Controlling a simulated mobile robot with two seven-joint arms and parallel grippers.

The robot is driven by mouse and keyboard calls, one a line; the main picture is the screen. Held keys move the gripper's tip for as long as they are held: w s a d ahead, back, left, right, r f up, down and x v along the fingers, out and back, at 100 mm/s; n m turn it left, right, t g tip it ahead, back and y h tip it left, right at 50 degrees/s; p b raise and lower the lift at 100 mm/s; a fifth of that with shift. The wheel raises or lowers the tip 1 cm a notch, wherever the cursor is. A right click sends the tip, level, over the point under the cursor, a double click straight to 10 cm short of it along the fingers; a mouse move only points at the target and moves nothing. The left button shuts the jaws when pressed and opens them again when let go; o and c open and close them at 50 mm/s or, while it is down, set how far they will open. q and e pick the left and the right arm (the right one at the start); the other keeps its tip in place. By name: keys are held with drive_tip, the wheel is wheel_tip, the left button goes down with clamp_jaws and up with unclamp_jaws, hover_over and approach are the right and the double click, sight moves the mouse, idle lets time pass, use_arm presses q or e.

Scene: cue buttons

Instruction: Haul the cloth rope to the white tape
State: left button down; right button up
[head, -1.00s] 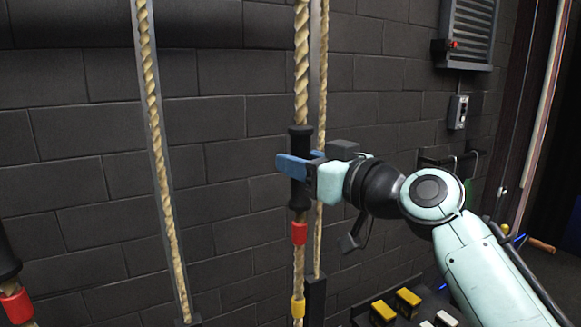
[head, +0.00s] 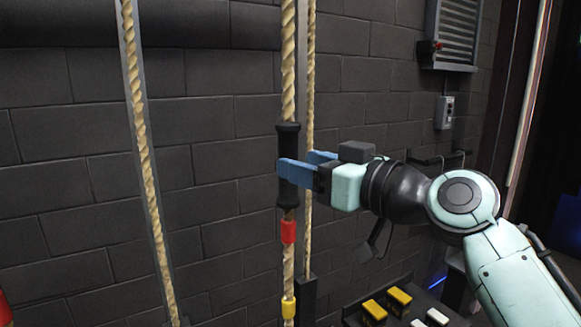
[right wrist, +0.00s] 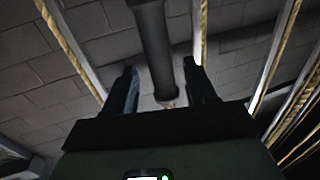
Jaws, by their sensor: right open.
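The rope (head: 288,60) hangs vertically with a black grip sleeve (head: 289,139) around it. Below the sleeve it carries a red tape band (head: 288,232) and a yellow band (head: 288,307). My right gripper (head: 305,167) is open at the sleeve, its blue fingers reaching in from the right. In the right wrist view the black sleeve (right wrist: 155,50) stands between the two spread fingers (right wrist: 165,85), with a gap on each side. I see no white tape on the rope. My left gripper is out of view.
Another rope (head: 141,120) runs along a metal rail at left, and one (head: 310,90) hangs just behind the sleeve. A console with yellow and white buttons (head: 399,296) stands low at right. A dark block wall (head: 220,150) is behind.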

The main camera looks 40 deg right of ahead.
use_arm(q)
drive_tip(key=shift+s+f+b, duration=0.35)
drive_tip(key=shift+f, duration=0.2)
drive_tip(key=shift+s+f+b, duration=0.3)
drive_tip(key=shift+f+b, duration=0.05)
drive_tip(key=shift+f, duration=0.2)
use_arm(e)
drive_tip(key=s, duration=0.9)
drive_tip(key=shift+s, duration=0.15)
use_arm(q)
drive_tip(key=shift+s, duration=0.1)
use_arm(e)
drive_tip(key=shift+d, duration=0.1)
